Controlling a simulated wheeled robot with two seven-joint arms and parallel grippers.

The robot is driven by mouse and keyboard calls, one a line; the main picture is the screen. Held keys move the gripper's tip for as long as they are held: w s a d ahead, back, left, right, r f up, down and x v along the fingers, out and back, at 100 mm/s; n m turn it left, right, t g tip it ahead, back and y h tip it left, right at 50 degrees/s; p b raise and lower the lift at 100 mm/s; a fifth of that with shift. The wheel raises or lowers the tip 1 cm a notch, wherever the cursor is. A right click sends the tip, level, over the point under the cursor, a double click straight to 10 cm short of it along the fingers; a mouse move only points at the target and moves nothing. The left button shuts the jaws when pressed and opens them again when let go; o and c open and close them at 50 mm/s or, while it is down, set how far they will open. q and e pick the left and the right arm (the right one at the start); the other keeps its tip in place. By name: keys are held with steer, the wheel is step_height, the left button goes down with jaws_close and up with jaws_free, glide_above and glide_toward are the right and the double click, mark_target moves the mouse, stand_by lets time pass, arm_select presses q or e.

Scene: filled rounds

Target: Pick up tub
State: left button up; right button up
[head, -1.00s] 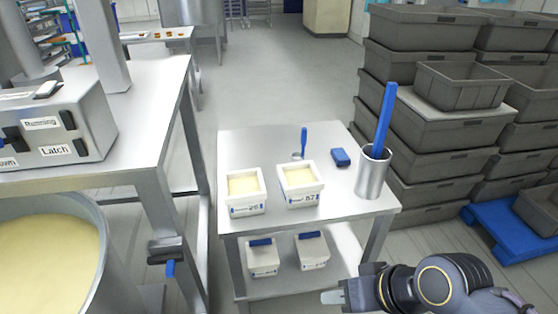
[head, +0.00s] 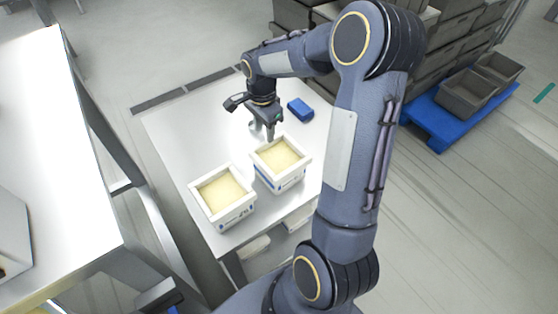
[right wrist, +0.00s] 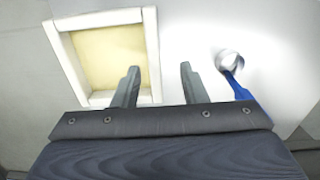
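Two white square tubs with pale yellow filling stand side by side on the small metal table (head: 170,130): a left tub (head: 222,197) and a right tub (head: 281,163). My right gripper (head: 266,135) points down at the far edge of the right tub. In the right wrist view its two fingers (right wrist: 160,88) are apart with nothing held between them. One tub (right wrist: 85,100) fills the upper left there; its right wall shows between the fingers. I cannot tell how high the fingertips are over the rim. My left gripper is out of view.
A blue block (head: 300,109) lies on the table behind the gripper. A blue-handled tool (right wrist: 236,84) lies right of the fingers in the wrist view. More tubs are partly visible on the lower shelf. Grey crates (head: 468,92) and a blue pallet (head: 440,122) stand right.

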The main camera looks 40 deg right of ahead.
mark_target(267, 147)
steer(key=shift+d+f, duration=0.1)
steer(key=shift+f, duration=0.4)
steer(key=f, duration=0.2)
steer(key=f+p, duration=0.1)
steer(key=f, duration=0.3)
steer(key=shift+s+f, duration=0.2)
steer(key=shift+s, duration=0.2)
steer(key=shift+f, duration=0.3)
steer(key=shift+c, duration=0.3)
jaws_close()
steer(key=shift+w+r, duration=0.1)
steer(key=shift+r, duration=0.05)
